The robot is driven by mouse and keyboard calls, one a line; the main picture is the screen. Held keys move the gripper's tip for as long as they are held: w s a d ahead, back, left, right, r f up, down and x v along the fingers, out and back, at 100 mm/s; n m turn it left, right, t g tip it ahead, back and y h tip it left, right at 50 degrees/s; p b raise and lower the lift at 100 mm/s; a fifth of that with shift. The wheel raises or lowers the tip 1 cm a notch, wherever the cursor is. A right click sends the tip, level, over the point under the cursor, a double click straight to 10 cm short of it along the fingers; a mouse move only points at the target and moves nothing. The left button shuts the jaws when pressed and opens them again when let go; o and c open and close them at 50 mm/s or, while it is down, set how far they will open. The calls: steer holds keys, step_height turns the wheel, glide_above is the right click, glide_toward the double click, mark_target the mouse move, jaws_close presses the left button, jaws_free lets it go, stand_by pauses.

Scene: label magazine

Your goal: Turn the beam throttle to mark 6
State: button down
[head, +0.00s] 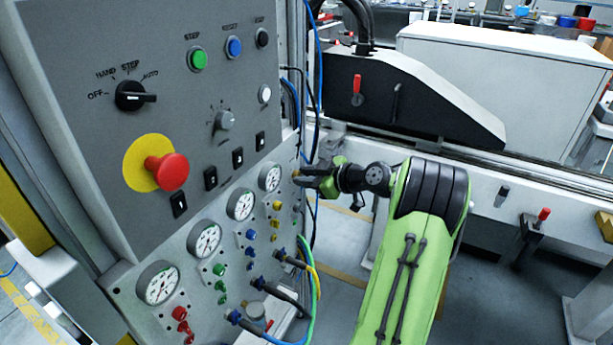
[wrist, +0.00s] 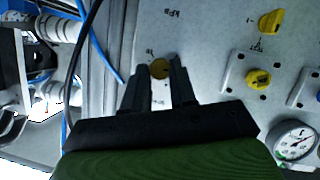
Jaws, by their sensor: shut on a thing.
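A small round brass-coloured knob (wrist: 160,69), which seems to be the beam throttle, sits on the light grey panel between my fingertips. My gripper (wrist: 159,82) is shut on it, with one black finger at each side. In the head view, my gripper (head: 306,178) reaches the right edge of the gauge panel from the right, and its fingers mostly cover the knob. A small dark marking shows beside the knob in the wrist view, but it is too small to read. I cannot tell which mark the knob points to.
Left of my gripper are several round gauges (head: 270,178) and coloured valve knobs (head: 277,206). Hoses (head: 312,265) hang below them. The control box above has a red emergency button (head: 167,171) and a black selector (head: 131,96). Blue cables (wrist: 104,52) run beside the panel edge.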

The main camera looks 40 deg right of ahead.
steer(key=shift+r+p, duration=0.15)
steer(key=shift+p, duration=0.3)
